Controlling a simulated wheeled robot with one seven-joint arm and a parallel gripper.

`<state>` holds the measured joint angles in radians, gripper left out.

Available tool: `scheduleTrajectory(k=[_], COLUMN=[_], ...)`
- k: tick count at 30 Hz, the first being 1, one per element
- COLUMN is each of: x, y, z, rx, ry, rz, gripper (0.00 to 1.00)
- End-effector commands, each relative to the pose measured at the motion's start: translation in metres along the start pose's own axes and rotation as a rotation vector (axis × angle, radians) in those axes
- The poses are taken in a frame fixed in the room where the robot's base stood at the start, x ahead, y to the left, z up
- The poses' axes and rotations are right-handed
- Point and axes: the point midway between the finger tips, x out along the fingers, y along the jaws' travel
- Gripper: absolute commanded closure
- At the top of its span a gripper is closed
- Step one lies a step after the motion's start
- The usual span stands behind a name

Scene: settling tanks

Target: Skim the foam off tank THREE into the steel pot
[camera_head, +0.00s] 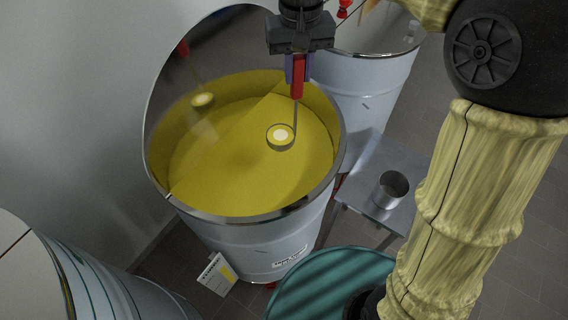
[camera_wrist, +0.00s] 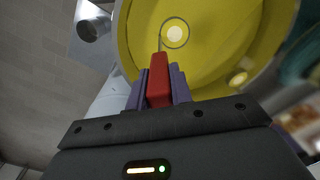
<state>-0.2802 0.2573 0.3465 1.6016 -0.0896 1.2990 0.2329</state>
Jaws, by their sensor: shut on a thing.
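My gripper (camera_head: 298,72) is shut on the red handle of a ladle (camera_head: 281,137), and the handle also shows between the fingers in the wrist view (camera_wrist: 158,82). The ladle's thin shaft hangs down, and its round bowl is inside the mouth of the middle tank (camera_head: 330,196). The bowl holds a pale cream patch; I cannot tell whether it touches the liquid. The tank holds yellow liquid (camera_head: 225,165); no separate foam layer is clear on it. The tank's label is too small to read. The steel pot (camera_head: 391,190) stands upright to the right; it shows in the wrist view (camera_wrist: 94,22).
The pot stands on a small steel table (camera_head: 356,190). A second tank (camera_head: 365,90) stands behind, another (camera_head: 110,285) at lower left.

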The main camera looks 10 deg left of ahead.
Motion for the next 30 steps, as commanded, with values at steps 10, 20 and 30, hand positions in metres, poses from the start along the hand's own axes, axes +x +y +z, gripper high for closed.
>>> scheduleTrajectory(k=[10, 20, 30], x=[-0.02, -0.023, -0.023], y=[0.0, 0.0, -0.001], z=[0.0, 0.0, 0.0], rx=[0.0, 0.0, -0.001], ry=[0.001, 0.001, 0.001], rz=[0.0, 0.0, 0.0], gripper=[1.0, 1.0, 1.0])
